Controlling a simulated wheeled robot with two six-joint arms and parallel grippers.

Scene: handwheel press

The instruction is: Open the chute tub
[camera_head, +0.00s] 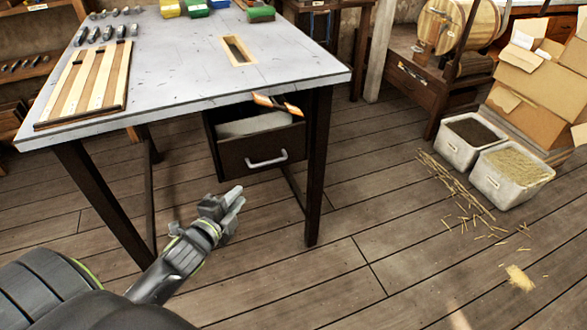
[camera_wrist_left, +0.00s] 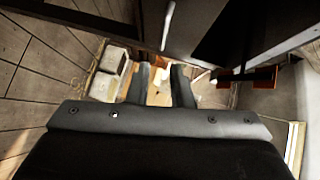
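The chute tub (camera_head: 235,153) is a dark box under the right side of the table, with a silver bar handle (camera_head: 267,160) on its front. Its top shows a gap below the tabletop, with a pale grey surface inside. My left gripper (camera_head: 238,198) is in front of and below the tub, left of the handle and apart from it. Its two fingers (camera_wrist_left: 162,85) stand apart with nothing between them in the left wrist view. That view also shows the handle (camera_wrist_left: 167,25) beyond the fingers, at the top. My right gripper is not in view.
The grey table (camera_head: 190,75) has a slot (camera_head: 237,52) and a slatted wooden board (camera_head: 85,80) on top. An orange-and-dark piece (camera_head: 277,104) juts at its front edge. A table leg (camera_head: 317,170) stands right of the tub.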

